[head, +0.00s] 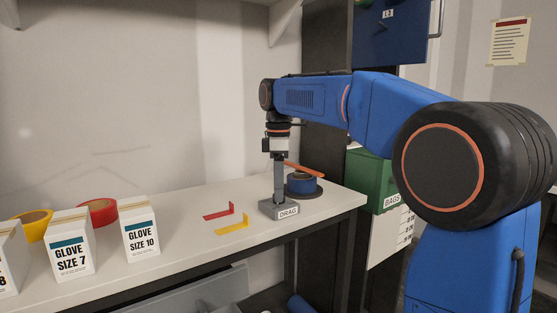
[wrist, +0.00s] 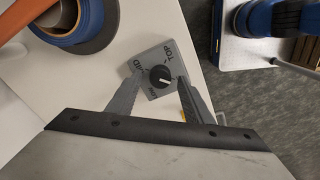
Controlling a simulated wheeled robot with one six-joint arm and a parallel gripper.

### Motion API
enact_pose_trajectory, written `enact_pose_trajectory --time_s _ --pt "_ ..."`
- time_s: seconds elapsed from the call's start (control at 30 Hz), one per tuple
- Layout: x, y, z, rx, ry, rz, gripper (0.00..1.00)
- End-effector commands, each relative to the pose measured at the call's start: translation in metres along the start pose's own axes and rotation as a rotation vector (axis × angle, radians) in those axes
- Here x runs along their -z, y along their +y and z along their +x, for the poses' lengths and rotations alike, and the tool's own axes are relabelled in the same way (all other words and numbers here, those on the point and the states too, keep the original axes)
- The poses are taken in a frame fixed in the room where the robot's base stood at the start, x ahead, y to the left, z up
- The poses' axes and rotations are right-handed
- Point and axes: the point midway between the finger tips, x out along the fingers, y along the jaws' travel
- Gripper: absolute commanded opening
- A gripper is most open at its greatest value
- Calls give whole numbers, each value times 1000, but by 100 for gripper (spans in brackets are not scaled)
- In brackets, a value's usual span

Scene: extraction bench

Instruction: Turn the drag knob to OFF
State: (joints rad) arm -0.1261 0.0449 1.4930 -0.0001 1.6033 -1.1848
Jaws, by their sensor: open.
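The drag unit is a small grey box labelled DRAG (head: 287,211) on the bench near its right end. In the wrist view its grey top plate (wrist: 151,61) carries a round black drag knob (wrist: 160,75) with a pale mark on it. The lettering TOP and MID is readable; another label by the knob is too small to read surely, and I see no OFF. My gripper (wrist: 161,79) is open, with one finger on each side of the knob and gaps between. In the head view my gripper (head: 279,190) points down over the box and hides the knob.
A blue roll (head: 301,183) on a dark round base stands just behind the box, by an orange strip. Red (head: 219,214) and yellow (head: 233,226) brackets lie to the left. Glove boxes (head: 140,231) and tape rolls stand farther left. The bench edge is close in front.

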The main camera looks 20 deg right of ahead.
Motion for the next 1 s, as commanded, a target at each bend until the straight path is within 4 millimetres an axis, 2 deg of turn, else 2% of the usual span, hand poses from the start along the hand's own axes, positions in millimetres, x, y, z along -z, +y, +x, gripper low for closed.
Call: enact_pose_trajectory --time_s 0.7,1.0 --pt "0 1 -134 -3 1 0 46" --pt "0 0 -162 -2 1 0 46"
